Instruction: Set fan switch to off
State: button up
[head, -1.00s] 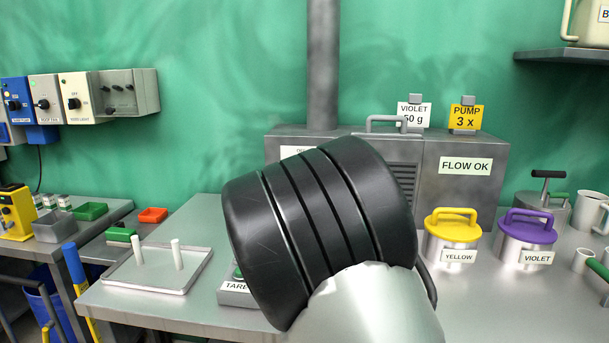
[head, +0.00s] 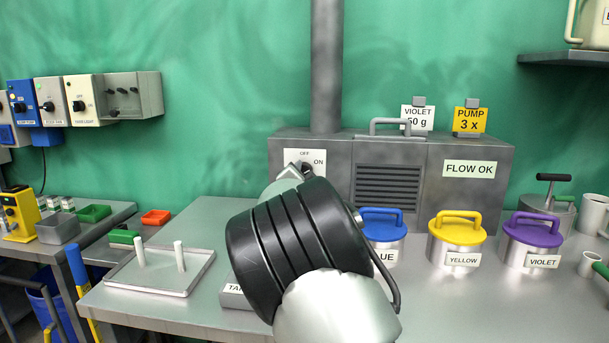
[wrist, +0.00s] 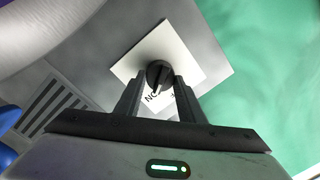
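The fan switch is a dark round knob (head: 306,169) on a white plate (head: 291,156) marked OFF at the top and ON at the right. It sits on the front of the grey fan housing (head: 460,190). In the wrist view the knob (wrist: 158,74) shows between the tips of my gripper (wrist: 157,82), with a finger on either side. The fingers are apart, and I see no clear grip on the knob. In the head view my wrist hides most of my gripper (head: 292,174) and the plate's lower part. I cannot tell the knob's exact setting.
Blue (head: 383,228), yellow (head: 452,246) and violet (head: 530,245) lidded pots stand right of my arm. A tray with two white pegs (head: 150,277) lies at the left. Wall switch boxes (head: 85,100) hang at the far left, apart from this switch.

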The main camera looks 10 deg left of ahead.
jog(key=shift+n+p, duration=0.35)
jog(key=shift+n, duration=0.05)
jog(key=shift+c, duration=0.3)
jog(key=shift+r+n+p, duration=0.2)
jog(key=shift+n+p, duration=0.55)
jog(key=shift+n, duration=0.35)
jog(key=n+p, duration=0.2)
jog(key=n, duration=0.1)
jog(key=shift+a+r+n+p, duration=0.1)
jog(key=shift+a+n+p, duration=0.05)
jog(key=shift+n+p, duration=0.2)
jog(key=n+p, duration=0.2)
jog(key=n, duration=0.1)
jog(key=shift+a+n+g+p, duration=0.1)
jog(key=shift+n+g+p, duration=0.15)
jog(key=shift+g+p, duration=0.1)
jog(key=shift+n+h+p, duration=0.3)
jog(key=shift+n+p, duration=0.1)
jog(key=shift+n, duration=0.2)
jog(key=shift+f, duration=0.2)
jog(key=o, duration=1)
jog(key=shift+o, duration=0.2)
jog(key=shift+s, duration=0.1)
